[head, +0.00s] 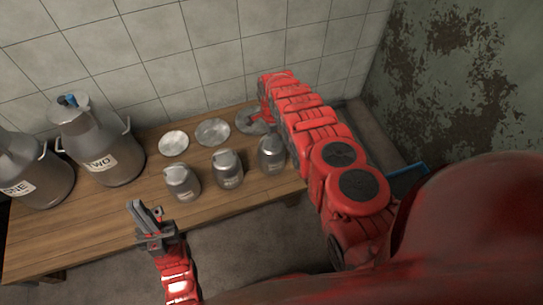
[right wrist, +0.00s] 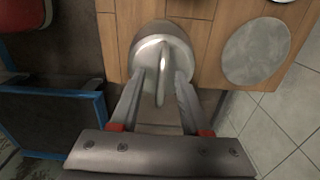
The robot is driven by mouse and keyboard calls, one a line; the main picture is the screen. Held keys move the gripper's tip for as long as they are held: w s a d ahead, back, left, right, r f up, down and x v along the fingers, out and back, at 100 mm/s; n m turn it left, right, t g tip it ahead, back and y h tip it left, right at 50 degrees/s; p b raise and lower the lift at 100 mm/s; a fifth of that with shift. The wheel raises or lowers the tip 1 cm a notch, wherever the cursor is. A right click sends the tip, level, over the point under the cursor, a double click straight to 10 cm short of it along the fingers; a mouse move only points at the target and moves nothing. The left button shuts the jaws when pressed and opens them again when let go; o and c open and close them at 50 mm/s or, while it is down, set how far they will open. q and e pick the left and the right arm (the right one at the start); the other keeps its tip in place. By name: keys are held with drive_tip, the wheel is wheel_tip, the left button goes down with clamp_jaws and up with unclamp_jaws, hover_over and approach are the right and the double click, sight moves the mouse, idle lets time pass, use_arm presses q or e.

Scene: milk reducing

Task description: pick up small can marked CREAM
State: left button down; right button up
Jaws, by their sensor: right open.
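Several metal cans stand on the wooden table (head: 95,222). The three small ones are a left can (head: 182,184), a middle can (head: 228,170) and a right can (head: 271,154). Their labels are too small to read, so I cannot tell which says CREAM. In the right wrist view my right gripper (right wrist: 164,82) is open, its fingers on either side of a handle on top of a small can (right wrist: 146,30). This can seems to be the right one.
Large cans marked ONE (head: 35,180) and TWO (head: 100,152) stand at the left. Round metal discs lie behind the small cans: left (head: 174,143), middle (head: 212,132) and right (head: 243,124), partly behind my right arm. A blue-edged object (head: 408,172) is beyond the table's right end.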

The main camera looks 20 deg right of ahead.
clamp_jaws()
drive_tip(key=shift+w, duration=0.1)
idle(1.3)
